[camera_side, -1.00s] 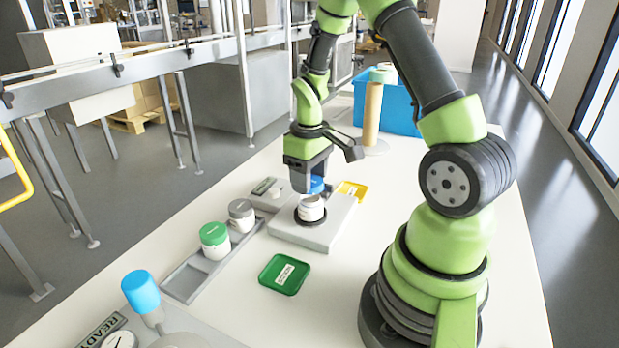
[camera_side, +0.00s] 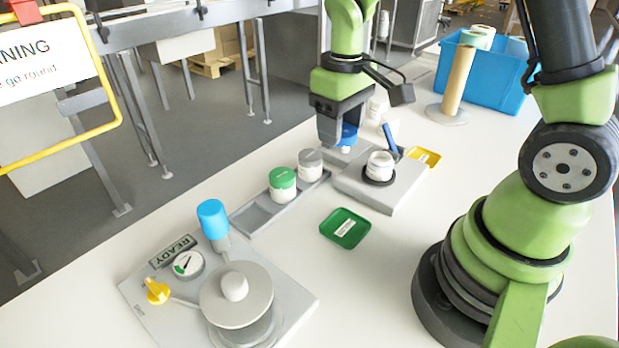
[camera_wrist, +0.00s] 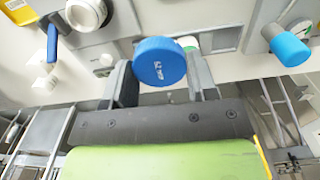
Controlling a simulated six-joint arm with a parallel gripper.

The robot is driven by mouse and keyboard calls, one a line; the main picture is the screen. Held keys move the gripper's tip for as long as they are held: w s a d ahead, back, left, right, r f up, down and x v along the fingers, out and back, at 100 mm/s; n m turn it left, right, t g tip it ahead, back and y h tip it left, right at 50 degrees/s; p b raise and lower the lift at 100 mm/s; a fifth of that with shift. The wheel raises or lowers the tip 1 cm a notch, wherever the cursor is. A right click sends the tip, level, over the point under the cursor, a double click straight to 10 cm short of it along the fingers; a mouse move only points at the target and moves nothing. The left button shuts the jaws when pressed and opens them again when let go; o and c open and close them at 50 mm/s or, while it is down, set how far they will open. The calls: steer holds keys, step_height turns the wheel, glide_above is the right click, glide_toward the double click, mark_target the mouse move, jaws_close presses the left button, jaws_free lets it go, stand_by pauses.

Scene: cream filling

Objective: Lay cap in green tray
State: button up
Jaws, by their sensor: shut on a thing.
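My gripper (camera_side: 339,138) is shut on a blue cap (camera_side: 348,134), which also shows between the fingers in the wrist view (camera_wrist: 159,62). The cap is held up in the air, to the left of an open white jar (camera_side: 380,166) on a grey block. The green tray (camera_side: 345,228) lies flat on the table in front of the block and shows only a white label inside. The cap is apart from the tray, farther back and above the table.
A grey rack (camera_side: 250,217) holds a green-lidded jar (camera_side: 283,184) and a grey-lidded jar (camera_side: 310,164). A machine with a blue-topped handle (camera_side: 212,218) stands at front left. A yellow tray (camera_side: 425,157), paper roll (camera_side: 460,80) and blue bin (camera_side: 487,75) are behind. Table around the green tray is clear.

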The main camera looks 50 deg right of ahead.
steer(key=a+r, duration=0.1)
steer(key=a, duration=0.2)
steer(key=n, duration=0.4)
glide_above(344, 227)
step_height(344, 227, down, 6)
steer(key=shift+n, duration=0.3)
step_height(344, 227, down, 6)
steer(key=shift+s+f, duration=0.1)
steer(key=shift+f, duration=2.2)
